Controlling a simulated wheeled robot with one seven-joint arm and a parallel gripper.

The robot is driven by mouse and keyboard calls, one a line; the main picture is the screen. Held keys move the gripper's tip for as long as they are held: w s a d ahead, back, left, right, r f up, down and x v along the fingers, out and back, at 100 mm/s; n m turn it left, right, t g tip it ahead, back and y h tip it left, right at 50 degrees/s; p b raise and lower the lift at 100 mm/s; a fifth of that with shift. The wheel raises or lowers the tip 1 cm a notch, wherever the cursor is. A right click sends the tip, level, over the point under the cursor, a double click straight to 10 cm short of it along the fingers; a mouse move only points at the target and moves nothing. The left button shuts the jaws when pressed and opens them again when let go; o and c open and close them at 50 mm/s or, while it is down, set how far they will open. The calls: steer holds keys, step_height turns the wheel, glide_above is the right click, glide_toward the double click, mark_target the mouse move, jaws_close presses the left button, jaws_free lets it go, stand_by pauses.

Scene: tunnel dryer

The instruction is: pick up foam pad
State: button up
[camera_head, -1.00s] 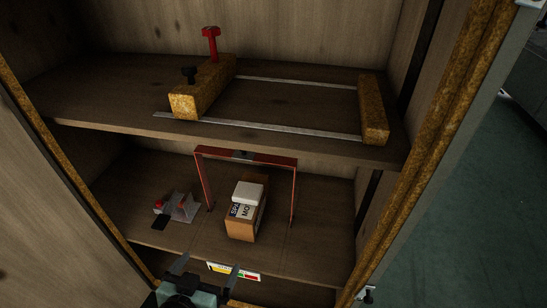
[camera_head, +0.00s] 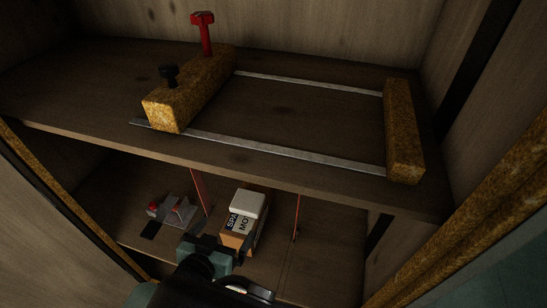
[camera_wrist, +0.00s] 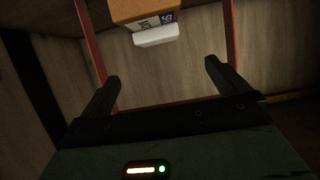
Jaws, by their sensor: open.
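The white foam pad (camera_head: 247,204) lies on top of a brown box (camera_head: 237,240) with a black-and-white printed label, on the lower shelf. In the wrist view the foam pad (camera_wrist: 156,36) shows as a white block against the box (camera_wrist: 143,10), beyond the fingertips. My gripper (camera_wrist: 164,82) is open with nothing between its fingers. In the head view my gripper (camera_head: 222,243) is in front of the box and hides part of it. Contact between the fingers and the box cannot be told.
A red frame (camera_head: 198,190) stands around the box, with uprights at both sides. A small grey-and-red item (camera_head: 176,211) sits to its left. Cabinet walls close both sides.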

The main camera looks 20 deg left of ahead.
steer(key=b, duration=0.4)
glide_toward(248, 200)
steer(key=x, duration=0.4)
steer(key=shift+w+a+f, duration=0.2)
steer(key=shift+w+a, duration=0.05)
steer(key=b+x, duration=0.1)
steer(key=x, duration=0.3)
steer(key=shift+w+d+f, duration=0.1)
steer(key=shift+d, duration=0.05)
steer(key=shift+w+f+b, duration=0.1)
steer(key=shift+w+b, duration=0.3)
steer(key=shift+w, duration=0.1)
steer(key=c, duration=1)
